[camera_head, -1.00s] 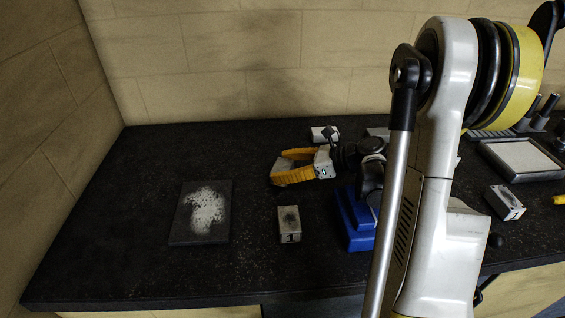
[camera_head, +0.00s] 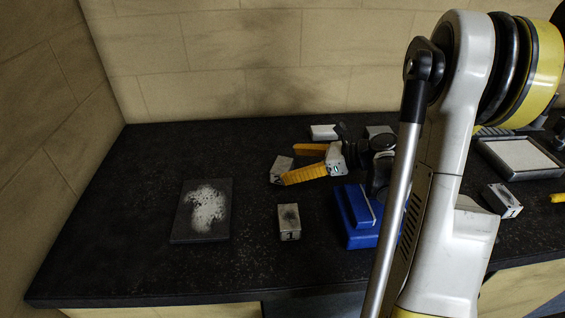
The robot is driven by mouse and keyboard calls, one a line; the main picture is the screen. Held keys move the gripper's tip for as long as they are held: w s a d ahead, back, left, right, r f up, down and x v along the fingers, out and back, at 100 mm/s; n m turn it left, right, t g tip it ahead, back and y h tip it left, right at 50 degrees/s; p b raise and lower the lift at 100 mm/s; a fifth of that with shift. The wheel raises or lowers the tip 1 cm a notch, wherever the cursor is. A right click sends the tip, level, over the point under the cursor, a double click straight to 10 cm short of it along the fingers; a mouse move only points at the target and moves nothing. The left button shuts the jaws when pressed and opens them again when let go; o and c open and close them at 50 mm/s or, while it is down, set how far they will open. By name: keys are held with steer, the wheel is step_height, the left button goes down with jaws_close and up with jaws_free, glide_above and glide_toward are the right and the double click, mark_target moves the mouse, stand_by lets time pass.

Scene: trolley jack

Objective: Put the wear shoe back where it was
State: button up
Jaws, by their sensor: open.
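My gripper (camera_head: 289,165) is open over the black bench, its two yellow fingers pointing left and spread apart. A small grey-white block (camera_head: 280,169) lies at the fingertips, partly behind the nearer finger; whether a finger touches it I cannot tell. A similar block (camera_head: 289,222) with a dark smudged top and a "1" on its front stands nearer the bench's front edge. Another numbered block (camera_head: 504,201) lies at the right. None is clearly identifiable as the wear shoe. My arm hides part of the bench's right half.
A dark plate (camera_head: 181,224) with white speckling lies at the left. A blue stepped block (camera_head: 354,231) stands right of the middle. A white block (camera_head: 323,132) lies behind my gripper. A grey tray (camera_head: 487,153) is at the right. The bench's far left is clear.

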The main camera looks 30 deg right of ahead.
steer(key=p+v, duration=0.1)
steer(key=v, duration=0.7)
steer(key=shift+s+d+p, duration=0.1)
steer(key=shift+p, duration=0.3)
steer(key=shift+s+r, duration=0.1)
steer(key=shift+r, duration=0.05)
steer(key=s+a+r+n+g+h, duration=0.1)
steer(key=a+n+g+h, duration=0.1)
steer(key=a+n, duration=0.4)
steer(key=s+a+r+n+g+h, duration=0.1)
steer(key=s+a+r+n+h, duration=0.1)
steer(key=a+n, duration=0.4)
steer(key=s+a+r+n+h, duration=0.2)
steer(key=s+a+n+h, duration=0.3)
steer(key=s+n, duration=0.4)
steer(key=a+n, duration=0.1)
steer(key=n, duration=0.5)
steer(key=shift+a+t, duration=0.35)
steer(key=shift+t, duration=0.05)
